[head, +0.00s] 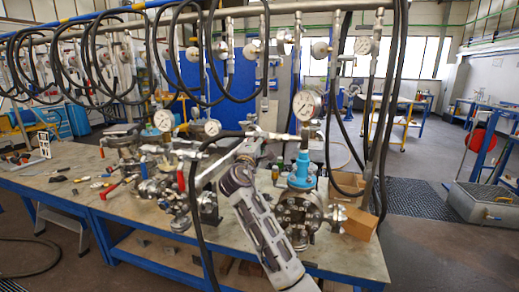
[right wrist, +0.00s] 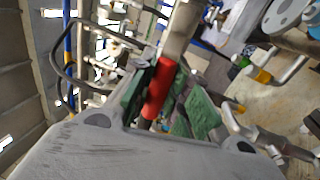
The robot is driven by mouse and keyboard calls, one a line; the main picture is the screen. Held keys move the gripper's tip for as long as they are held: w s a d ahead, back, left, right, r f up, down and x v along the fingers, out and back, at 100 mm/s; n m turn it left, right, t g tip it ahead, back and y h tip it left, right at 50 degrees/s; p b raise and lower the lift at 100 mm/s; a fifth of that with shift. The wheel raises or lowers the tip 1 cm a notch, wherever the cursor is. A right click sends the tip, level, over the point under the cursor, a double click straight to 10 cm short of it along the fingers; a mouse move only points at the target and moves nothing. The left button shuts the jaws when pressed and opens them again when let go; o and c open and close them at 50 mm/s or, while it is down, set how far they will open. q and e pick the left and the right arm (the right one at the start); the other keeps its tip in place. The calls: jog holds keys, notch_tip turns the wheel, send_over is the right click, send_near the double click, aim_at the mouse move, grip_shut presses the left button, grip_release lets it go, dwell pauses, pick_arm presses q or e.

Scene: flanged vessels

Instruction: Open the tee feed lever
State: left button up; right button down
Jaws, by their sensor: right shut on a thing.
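A lever with a red grip (right wrist: 161,88) and a bare metal shank shows in the right wrist view. My right gripper (right wrist: 168,106) is shut on the red grip, with green finger pads on both sides of it. In the head view my right arm reaches up from the bottom to the fittings at the bench middle, where its fingertips are hard to make out. A red lever (head: 181,179) shows there on the valve cluster (head: 165,185). I cannot tell for certain whether it is the held one. My left gripper is not in view.
A flanged vessel with a blue neck (head: 300,172) and a gauge (head: 307,104) stands right of my arm, with a cardboard box (head: 358,222) beside it. Black hoses (head: 210,60) hang from the overhead rail. Small tools lie on the bench (head: 60,185) at left.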

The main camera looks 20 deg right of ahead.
jog(key=shift+r+m, duration=0.1)
jog(key=shift+m, duration=0.3)
jog(key=c, duration=1.3)
grip_release()
jog(key=shift+c, duration=0.2)
jog(key=v, duration=1.2)
